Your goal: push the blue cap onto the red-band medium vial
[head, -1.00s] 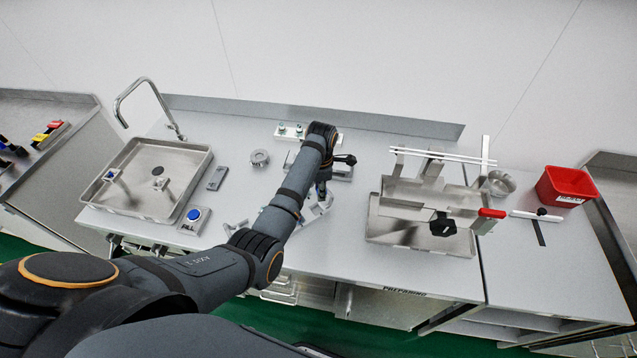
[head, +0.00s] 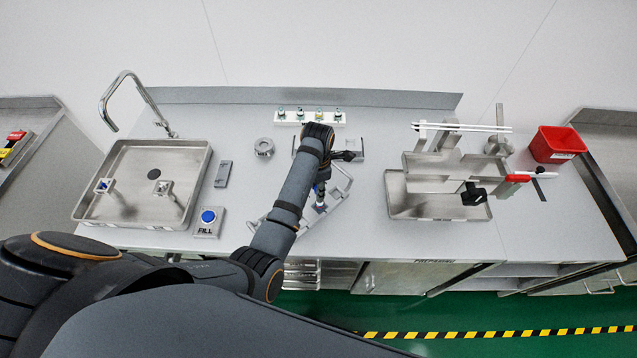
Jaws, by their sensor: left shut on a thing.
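My left gripper (head: 322,184) points down over a grey metal fixture (head: 340,192) in the middle of the bench. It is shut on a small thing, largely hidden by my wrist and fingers. A dark blue tint shows at the fingertips, which fits the blue cap, but its outline is not clear. A small pale, pinkish thing (head: 320,207) shows just below the fingertips; I cannot tell whether it is the red-band medium vial or whether the two touch. My right gripper is not in view.
A white rack (head: 291,119) with several green-topped pieces stands behind. A steel sink tray (head: 111,207) and a blue FILL button (head: 208,217) are on the left. A metal stand with a tray (head: 405,205) and a red bin (head: 556,145) are on the right.

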